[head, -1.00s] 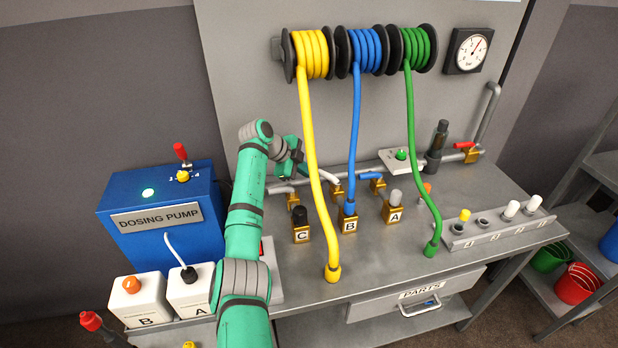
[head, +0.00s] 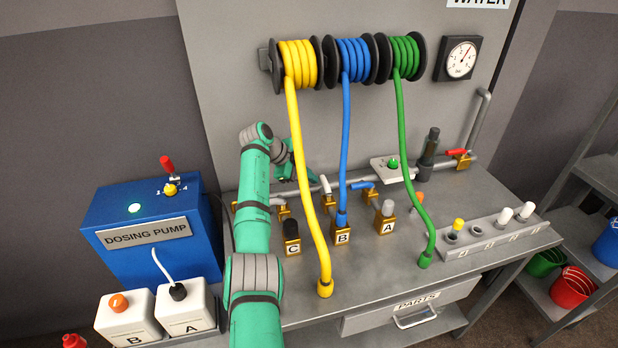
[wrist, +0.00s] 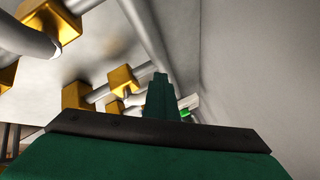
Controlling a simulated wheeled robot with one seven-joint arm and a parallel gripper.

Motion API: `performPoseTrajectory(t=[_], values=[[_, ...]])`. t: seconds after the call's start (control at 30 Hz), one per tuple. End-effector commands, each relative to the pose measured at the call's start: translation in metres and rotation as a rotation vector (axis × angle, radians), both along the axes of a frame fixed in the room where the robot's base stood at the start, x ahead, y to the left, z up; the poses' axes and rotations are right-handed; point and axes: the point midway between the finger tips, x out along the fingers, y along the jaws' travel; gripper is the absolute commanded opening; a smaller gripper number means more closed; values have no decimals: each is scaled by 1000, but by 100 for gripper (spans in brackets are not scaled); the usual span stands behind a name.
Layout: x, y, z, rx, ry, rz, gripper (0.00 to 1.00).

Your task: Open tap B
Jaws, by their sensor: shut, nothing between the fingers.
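Outlet block B (head: 342,235) stands on the bench with the blue hose (head: 346,140) in its top. Behind it is a brass tap (head: 329,203), which I take for tap B. Its white lever (head: 325,185) points back toward the wall, while the neighbouring blue lever (head: 360,186) lies sideways to the left. My gripper (head: 314,179) is just left of the white lever, partly behind the yellow hose. I cannot tell if they touch. In the wrist view, my gripper's fingers (wrist: 160,82) are together and empty, near the pipe and brass fittings (wrist: 123,79).
The yellow hose (head: 309,185) hangs in front of my gripper. Blocks C (head: 292,247) and A (head: 387,226) flank B. The green hose (head: 409,170) stands farther right, the blue dosing pump (head: 150,230) left. The wall is close behind the pipe.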

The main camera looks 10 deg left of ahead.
Motion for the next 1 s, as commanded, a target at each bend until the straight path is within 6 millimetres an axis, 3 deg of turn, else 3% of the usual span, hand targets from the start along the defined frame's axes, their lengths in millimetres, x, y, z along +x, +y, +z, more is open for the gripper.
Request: performPoseTrajectory(t=[0.27, 0.63, 0.93, 1.0], values=[[6, -9, 2, 0, -11, -3, 0], [5, -6, 2, -3, -12, -3, 0], [-9, 23, -7, -1, -4, -8, 0], [-6, 26, 7, 2, -7, -17, 0]])
